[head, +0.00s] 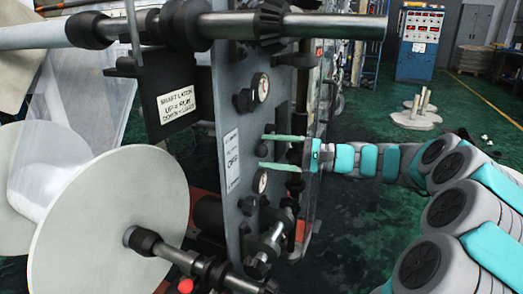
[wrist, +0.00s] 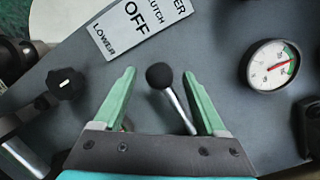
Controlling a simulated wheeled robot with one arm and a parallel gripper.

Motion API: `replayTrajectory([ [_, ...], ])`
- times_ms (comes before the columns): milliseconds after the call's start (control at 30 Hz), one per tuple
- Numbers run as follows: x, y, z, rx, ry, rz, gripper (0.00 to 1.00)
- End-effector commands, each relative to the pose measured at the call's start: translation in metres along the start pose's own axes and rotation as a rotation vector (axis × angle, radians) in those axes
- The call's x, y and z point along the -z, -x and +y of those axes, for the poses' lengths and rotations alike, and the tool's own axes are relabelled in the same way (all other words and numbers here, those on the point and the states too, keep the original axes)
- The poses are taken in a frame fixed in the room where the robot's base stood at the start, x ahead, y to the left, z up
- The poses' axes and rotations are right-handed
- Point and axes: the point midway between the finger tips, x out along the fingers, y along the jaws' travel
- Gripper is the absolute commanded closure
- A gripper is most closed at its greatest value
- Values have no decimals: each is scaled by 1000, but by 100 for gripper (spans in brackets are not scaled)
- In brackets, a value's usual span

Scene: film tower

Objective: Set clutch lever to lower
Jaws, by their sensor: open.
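The clutch lever has a black ball knob (wrist: 160,76) on a bright metal rod and shows in the wrist view. Its knob lies between the two green fingertips of my gripper (head: 265,150), with gaps on both sides. My gripper is open and faces the grey panel. A white label (wrist: 140,22) on the panel, beyond the knob, reads LOWER at its left end, with OFF and CLUTCH towards the middle; its right end is cut off. The knob points towards the OFF part. The label also shows in the head view (head: 231,160), where I cannot make out the lever.
A pressure gauge (wrist: 272,66) is right of the lever, and a black knob (wrist: 66,84) is left. In the head view, a large white film roll (head: 110,225) stands at left and a shaft (head: 320,25) crosses above.

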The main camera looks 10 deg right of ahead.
Motion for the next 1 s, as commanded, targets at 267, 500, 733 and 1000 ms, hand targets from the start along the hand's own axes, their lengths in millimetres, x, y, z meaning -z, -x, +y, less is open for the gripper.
replayTrajectory([
  [267,-1,-25,0,0,2,-2,26],
  [500,0,-26,0,0,2,-1,26],
  [733,0,-26,0,0,1,-1,48],
  [1000,0,-26,0,0,1,-1,78],
])
